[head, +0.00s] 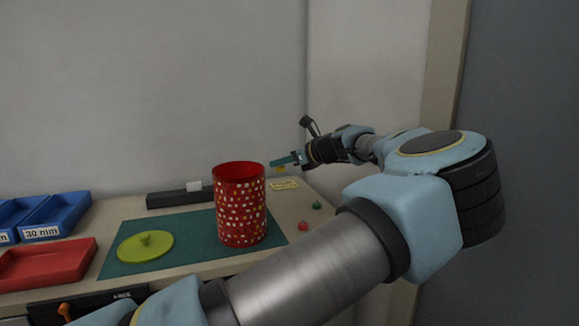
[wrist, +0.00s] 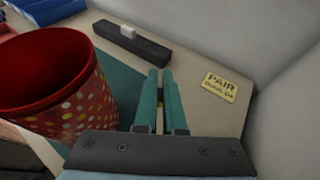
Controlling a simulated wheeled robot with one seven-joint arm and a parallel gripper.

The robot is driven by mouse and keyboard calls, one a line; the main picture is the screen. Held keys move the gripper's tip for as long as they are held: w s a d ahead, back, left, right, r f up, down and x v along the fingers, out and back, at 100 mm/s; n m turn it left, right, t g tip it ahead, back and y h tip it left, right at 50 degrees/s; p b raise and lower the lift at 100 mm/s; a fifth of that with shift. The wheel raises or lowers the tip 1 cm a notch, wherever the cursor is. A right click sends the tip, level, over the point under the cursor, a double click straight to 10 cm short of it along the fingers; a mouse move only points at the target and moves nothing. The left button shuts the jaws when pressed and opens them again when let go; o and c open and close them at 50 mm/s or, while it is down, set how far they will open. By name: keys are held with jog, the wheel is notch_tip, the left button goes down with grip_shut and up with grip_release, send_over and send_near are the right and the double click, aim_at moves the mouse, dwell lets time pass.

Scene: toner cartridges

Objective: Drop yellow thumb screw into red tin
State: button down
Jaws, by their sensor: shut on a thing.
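The red tin (head: 241,212), covered in pale and coloured dots, stands upright and open on the green mat (head: 194,259). It also fills the left of the wrist view (wrist: 85,112). My gripper (head: 284,160) is raised above the table, to the right of the tin and near rim height. Its teal fingers (wrist: 160,78) are shut on the yellow thumb screw (head: 280,170). Only a small yellow part of the screw shows between the fingers in the wrist view (wrist: 160,110). The tin's floor is hidden in both views.
A red screw (head: 303,226) and a green screw (head: 317,205) are on the table right of the tin. A yellow-green lid (head: 145,246) lies on the mat. A black bar with a white block (head: 193,186), a yellow label (head: 284,184), blue bins (head: 57,215) and a red tray (head: 47,265) surround it.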

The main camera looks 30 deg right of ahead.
jog(key=s+a+r+p, duration=0.5)
jog(key=a+r+p, duration=0.6)
jog(key=a, duration=0.1)
notch_tip(320, 180, down, 7)
jog(key=b, duration=0.6)
jog(key=shift+w+d+r, duration=0.15)
jog(key=shift+r, duration=0.05)
jog(key=c, duration=0.9)
grip_release()
jog(key=b+v, duration=0.3)
jog(key=v, duration=0.7)
jog(key=shift+s+r, duration=0.15)
jog(key=shift+s, duration=0.25)
